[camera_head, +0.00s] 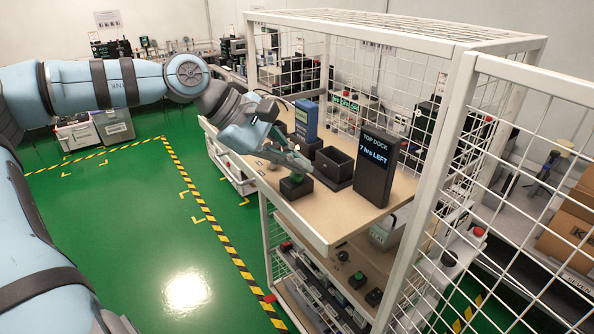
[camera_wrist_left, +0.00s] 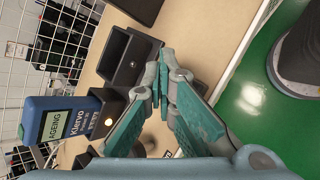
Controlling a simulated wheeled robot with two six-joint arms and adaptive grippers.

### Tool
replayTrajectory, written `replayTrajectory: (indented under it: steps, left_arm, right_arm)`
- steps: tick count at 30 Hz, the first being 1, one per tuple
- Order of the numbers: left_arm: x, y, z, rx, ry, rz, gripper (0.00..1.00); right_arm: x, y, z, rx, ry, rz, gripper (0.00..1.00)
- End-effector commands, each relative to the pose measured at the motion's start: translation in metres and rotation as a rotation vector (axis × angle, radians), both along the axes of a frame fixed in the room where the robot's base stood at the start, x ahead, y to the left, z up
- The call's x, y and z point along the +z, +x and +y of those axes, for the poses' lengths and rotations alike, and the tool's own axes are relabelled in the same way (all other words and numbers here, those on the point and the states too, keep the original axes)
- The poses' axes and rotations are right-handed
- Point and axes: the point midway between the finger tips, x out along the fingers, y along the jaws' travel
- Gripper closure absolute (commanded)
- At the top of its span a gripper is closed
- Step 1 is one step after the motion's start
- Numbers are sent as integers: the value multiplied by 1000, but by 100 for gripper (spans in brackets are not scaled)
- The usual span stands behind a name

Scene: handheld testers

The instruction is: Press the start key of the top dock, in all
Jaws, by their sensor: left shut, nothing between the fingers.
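The dark sign (camera_head: 375,165) on the top shelf reads "TOP DOCK" and "7 hrs LEFT". A small black box with a green key (camera_head: 296,187) stands near the shelf's front left edge. My left gripper (camera_head: 308,170) is shut and empty, its tips close to this box; I cannot tell if they touch it. In the left wrist view the teal fingers (camera_wrist_left: 161,72) meet, and the key is not clearly seen. A blue tester (camera_head: 306,120) stands in a dock behind; its screen reads "AGEING" in the left wrist view (camera_wrist_left: 62,122). My right gripper is not in view.
An empty black holder (camera_head: 333,165) stands between the tester and the sign. White mesh cage panels (camera_head: 515,160) and posts enclose the shelf's right side. A lower shelf holds another green key (camera_head: 357,280). Green floor (camera_head: 130,220) is clear at left.

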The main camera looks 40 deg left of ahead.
Motion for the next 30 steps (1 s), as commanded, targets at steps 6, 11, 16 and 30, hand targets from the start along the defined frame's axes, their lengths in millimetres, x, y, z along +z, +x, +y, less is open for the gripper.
replayTrajectory:
  steps: [6,11,16,30]
  left_arm:
    - [15,0,0,0,0,0,100]
    - [15,0,0,0,0,0,100]
    - [15,0,0,0,0,0,100]
    - [55,0,1,1,3,0,100]
  right_arm:
    - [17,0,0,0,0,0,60]
    - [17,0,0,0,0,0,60]
    - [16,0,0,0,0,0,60]
    - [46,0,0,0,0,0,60]
